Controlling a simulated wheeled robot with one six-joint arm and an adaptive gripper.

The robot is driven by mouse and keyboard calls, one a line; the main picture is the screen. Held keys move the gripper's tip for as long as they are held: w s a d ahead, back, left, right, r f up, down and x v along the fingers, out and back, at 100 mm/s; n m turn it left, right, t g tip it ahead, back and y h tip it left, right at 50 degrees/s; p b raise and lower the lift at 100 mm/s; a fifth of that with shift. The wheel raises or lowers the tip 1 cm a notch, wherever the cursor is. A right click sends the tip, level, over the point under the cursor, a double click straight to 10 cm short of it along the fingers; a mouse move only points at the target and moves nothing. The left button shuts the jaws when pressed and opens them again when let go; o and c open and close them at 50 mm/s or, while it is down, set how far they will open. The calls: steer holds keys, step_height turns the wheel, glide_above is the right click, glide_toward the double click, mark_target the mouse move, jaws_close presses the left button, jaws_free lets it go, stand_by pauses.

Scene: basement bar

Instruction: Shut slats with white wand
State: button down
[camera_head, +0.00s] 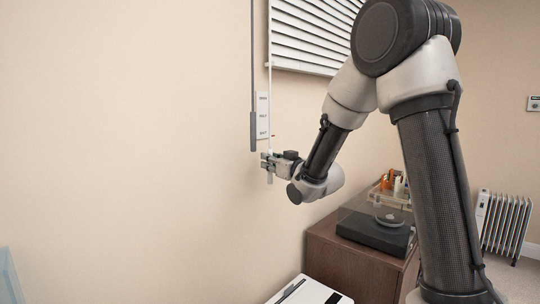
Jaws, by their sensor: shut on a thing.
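White slatted blinds (312,35) hang on the wall at the top. Their slats show dark gaps between them, so they look at least partly open. A thin white wand (269,85) hangs straight down at their left edge. My gripper (268,163) is shut on the white wand near its lower end, and the tip shows just below the fingers. A grey wand (253,130) with a thicker lower end hangs just left of it, apart from the fingers.
A brown cabinet (340,255) stands below right, with a dark turntable (376,228) and a tray of small bottles (392,190). A white box-like object (308,292) is at the bottom. A radiator (505,222) stands far right. The wall at left is bare.

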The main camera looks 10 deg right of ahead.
steer(key=shift+f, duration=0.25)
steer(key=c, duration=1.4)
jaws_free()
steer(key=shift+r, duration=0.1)
steer(key=v, duration=0.7)
steer(key=shift+s+d, duration=0.1)
steer(key=shift+s, duration=0.1)
